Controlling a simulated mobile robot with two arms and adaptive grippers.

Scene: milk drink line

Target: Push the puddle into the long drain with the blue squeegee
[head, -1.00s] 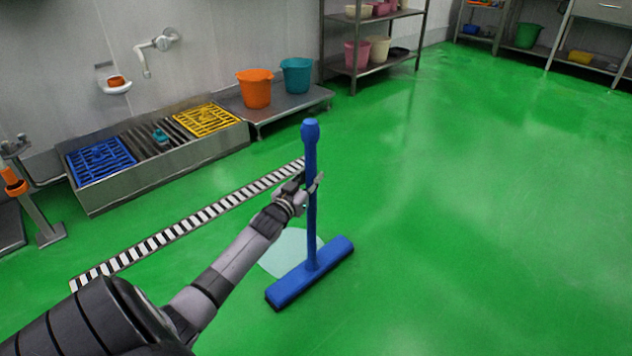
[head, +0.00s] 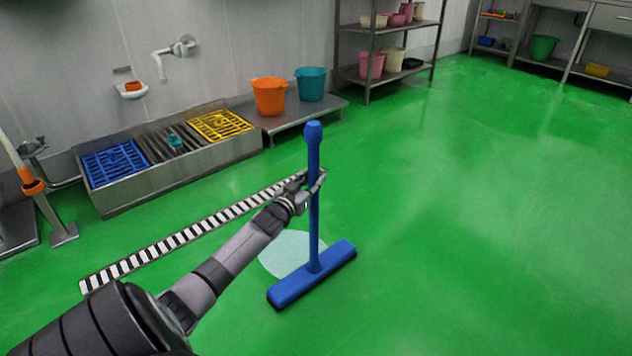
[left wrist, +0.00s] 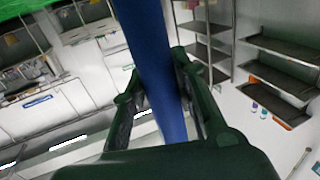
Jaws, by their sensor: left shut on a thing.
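The blue squeegee (head: 312,272) stands upright, its head on the green floor. My left gripper (head: 313,183) is shut on its handle at about mid-height; the blue handle (left wrist: 155,70) also runs between the fingers in the left wrist view. The pale puddle (head: 285,250) lies behind and left of the squeegee head, which partly covers its near edge. The long drain (head: 185,232) is a striped grate running diagonally beyond the puddle, with green floor between them. My gripper and forearm hide part of the drain. My right gripper is not in view.
A metal trough (head: 185,178) with blue and yellow grates stands behind the drain. Orange (head: 269,96) and teal (head: 311,84) buckets stand on a low metal stand. A shelf rack (head: 367,85) is at the back. The floor on the right is clear.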

